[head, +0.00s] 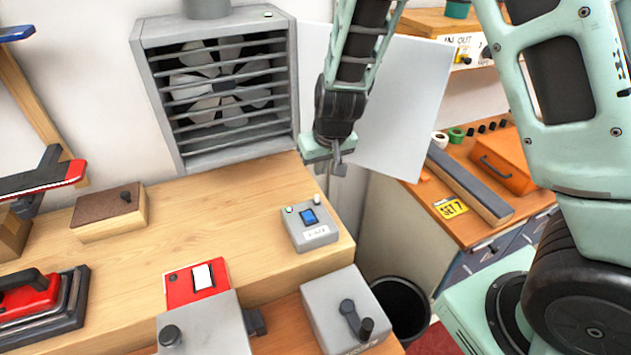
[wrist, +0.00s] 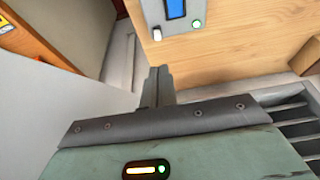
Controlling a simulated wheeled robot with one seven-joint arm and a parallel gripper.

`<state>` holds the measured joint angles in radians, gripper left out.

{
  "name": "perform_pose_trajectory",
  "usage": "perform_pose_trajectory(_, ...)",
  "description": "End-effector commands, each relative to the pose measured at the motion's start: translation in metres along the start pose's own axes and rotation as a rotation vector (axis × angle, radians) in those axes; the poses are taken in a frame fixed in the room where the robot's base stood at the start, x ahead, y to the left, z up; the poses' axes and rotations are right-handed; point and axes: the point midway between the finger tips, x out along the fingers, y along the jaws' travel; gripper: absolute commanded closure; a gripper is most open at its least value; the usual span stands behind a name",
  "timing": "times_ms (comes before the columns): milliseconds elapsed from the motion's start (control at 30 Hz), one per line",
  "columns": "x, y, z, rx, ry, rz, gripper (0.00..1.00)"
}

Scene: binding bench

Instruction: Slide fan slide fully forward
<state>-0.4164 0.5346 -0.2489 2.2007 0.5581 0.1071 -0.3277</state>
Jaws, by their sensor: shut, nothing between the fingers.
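A grey control box (head: 308,222) with a blue part (head: 309,216), a white button and a small label stands near the right end of the raised wooden bench. The label is too small to read, so I cannot tell whether the blue part is the fan slide. The box shows cut off at the top of the wrist view (wrist: 190,28), with a lit green dot. The louvred fan (head: 222,85) is on the wall behind. My gripper (head: 339,166) is shut and empty, behind and right of the box, apart from it. Its fingers also show in the wrist view (wrist: 158,86).
A white panel (head: 405,105) stands right behind my gripper. A black bin (head: 402,308) stands right.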

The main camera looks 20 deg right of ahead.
Motion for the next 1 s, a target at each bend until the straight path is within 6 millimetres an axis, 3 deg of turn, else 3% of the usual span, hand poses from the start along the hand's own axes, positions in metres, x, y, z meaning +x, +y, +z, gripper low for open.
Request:
perform_pose_trajectory(467, 0.008, 0.003, -0.001, 0.004, 0.001, 0.005, 1.0)
perform_pose_trajectory(1000, 0.088, 0.002, -0.001, 0.003, 0.0, 0.003, 1.0)
